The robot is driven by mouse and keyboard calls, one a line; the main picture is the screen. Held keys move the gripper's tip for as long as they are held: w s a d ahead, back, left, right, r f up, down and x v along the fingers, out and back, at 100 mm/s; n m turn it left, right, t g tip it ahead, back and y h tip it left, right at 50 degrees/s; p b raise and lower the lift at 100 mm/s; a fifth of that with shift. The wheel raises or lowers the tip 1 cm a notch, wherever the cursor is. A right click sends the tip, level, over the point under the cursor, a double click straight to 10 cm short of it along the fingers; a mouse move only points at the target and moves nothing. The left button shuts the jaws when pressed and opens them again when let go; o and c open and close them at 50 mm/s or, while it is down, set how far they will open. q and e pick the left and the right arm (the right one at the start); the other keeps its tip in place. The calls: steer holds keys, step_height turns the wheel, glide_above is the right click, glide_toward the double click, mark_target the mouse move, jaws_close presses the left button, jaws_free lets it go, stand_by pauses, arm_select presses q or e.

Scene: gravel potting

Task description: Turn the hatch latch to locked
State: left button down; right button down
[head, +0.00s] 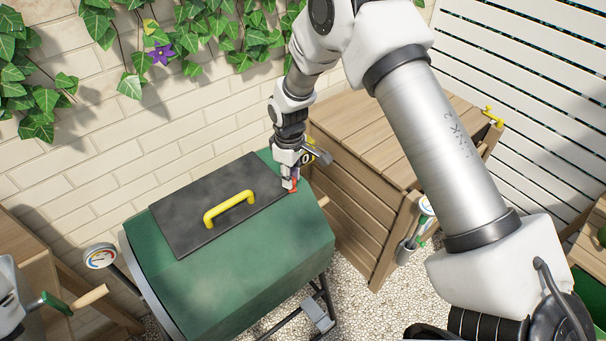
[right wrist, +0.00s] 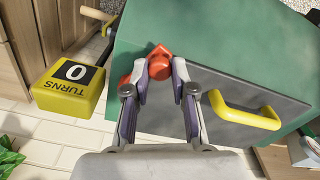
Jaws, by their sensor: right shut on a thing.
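The green composter drum (head: 250,265) has a dark grey hatch (head: 185,215) with a yellow handle (head: 230,207) on top. The small orange-red latch (head: 294,190) sits by the hatch's right edge in the head view. In the right wrist view the latch (right wrist: 160,50) shows a pointed end just beyond my fingertips, and more red shows beside the left finger. My right gripper (head: 289,183) is shut on the latch; its fingers (right wrist: 160,78) hide part of it. The yellow handle (right wrist: 245,112) is right of the fingers there. My left gripper is not in view.
A yellow turn counter (right wrist: 68,85) reading 0 is close to the right gripper. A wooden cabinet (head: 350,165) stands right of the drum. A dial gauge (head: 101,256) is at the left. A brick wall (head: 95,150) with ivy rises behind.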

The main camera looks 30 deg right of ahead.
steer(key=a+m, duration=0.1)
steer(key=m, duration=0.1)
steer(key=shift+w+a+f+m, duration=0.1)
steer(key=shift+w+a+m, duration=0.2)
steer(key=shift+a+m, duration=0.1)
steer(key=a+m, duration=0.1)
steer(key=w+m, duration=0.1)
steer(key=m, duration=0.1)
steer(key=shift+w+a+m, duration=0.15)
steer(key=shift+a+m, duration=0.15)
steer(key=shift+a, duration=0.05)
steer(key=w+m, duration=0.1)
steer(key=w+a+m+b, duration=0.1)
steer(key=m, duration=0.1)
steer(key=shift+m, duration=0.3)
steer(key=shift+w+a+m, duration=0.2)
steer(key=shift+w+m, duration=0.25)
steer(key=shift+m, duration=0.4)
steer(key=shift+w+a+m, duration=0.15)
steer(key=shift+w+m, duration=0.3)
steer(key=shift+m, duration=0.4)
steer(key=c, duration=1.2)
jaws_free()
steer(key=shift+o, duration=1.2)
steer(key=shift+w, duration=0.1)
steer(key=shift+w+a, duration=0.1)
steer(key=shift+w, duration=0.1)
